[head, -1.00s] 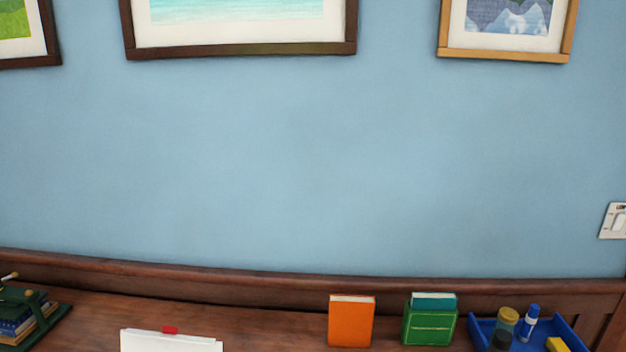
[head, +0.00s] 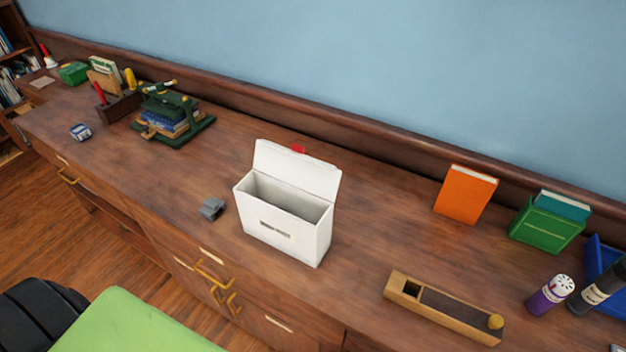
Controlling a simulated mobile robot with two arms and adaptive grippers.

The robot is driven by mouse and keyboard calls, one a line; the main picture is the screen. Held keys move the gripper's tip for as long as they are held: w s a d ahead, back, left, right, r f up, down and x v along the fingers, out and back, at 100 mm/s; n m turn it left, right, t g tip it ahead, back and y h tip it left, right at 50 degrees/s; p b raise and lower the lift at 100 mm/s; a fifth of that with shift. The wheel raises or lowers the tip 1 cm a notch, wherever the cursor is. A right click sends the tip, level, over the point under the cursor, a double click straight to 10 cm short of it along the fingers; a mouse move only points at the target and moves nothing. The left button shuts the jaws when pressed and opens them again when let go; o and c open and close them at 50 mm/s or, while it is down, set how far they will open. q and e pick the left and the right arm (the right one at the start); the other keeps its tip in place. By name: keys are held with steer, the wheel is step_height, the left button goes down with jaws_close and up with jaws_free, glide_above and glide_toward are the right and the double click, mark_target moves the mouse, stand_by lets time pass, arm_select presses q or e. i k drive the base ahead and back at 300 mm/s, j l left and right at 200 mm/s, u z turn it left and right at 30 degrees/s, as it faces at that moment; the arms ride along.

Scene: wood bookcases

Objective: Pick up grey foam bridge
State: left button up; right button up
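A small grey block (head: 212,209), which looks like the grey foam bridge, lies on the wooden cabinet top near its front edge. It sits just left of an open white box (head: 283,238), apart from it. Its far side and exact shape are too small to make out. Neither of my grippers shows in the head view.
The white box's lid stands up at the back. A long wooden tray (head: 398,294) lies front right, with a purple bottle (head: 550,296) beyond it. An orange book (head: 466,195) and green holder (head: 546,229) stand at the back. A green press (head: 189,128) is at left. A green chair (head: 130,325) is in front.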

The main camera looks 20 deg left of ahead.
mark_target(210, 206)
steer(key=u, duration=1.55)
steer(key=i+l+z, duration=0.2)
steer(key=i+l, duration=0.05)
steer(key=i, duration=0.05)
